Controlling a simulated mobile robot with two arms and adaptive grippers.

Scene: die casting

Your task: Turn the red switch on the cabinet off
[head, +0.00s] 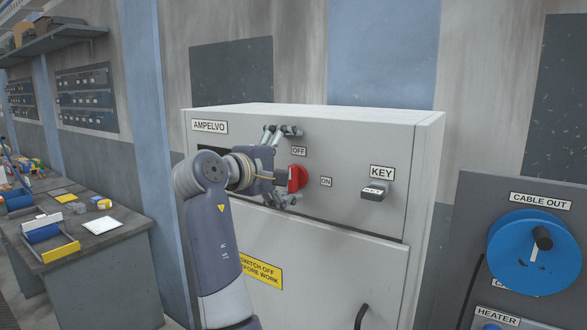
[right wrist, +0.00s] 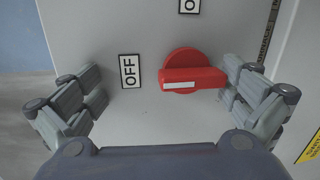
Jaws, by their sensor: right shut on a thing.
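The grey cabinet (head: 340,140) carries a red switch (head: 298,178) between an OFF label (head: 299,151) above it and an ON label (head: 326,182) to its right. My right gripper (head: 283,165) is at the switch, with fingers above and below it. In the right wrist view the red switch (right wrist: 193,80) lies between the finger pairs, its white mark towards the OFF label (right wrist: 130,71). The right-hand fingers lie against its end; the left-hand fingers look apart from it. My right gripper is shut on the switch. My left gripper is not in view.
A key switch (head: 375,192) sits on the cabinet's right part. A panel with a blue cable reel (head: 534,252) stands at the right. A workbench (head: 110,238) with small parts and a blue and yellow tray is at the left.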

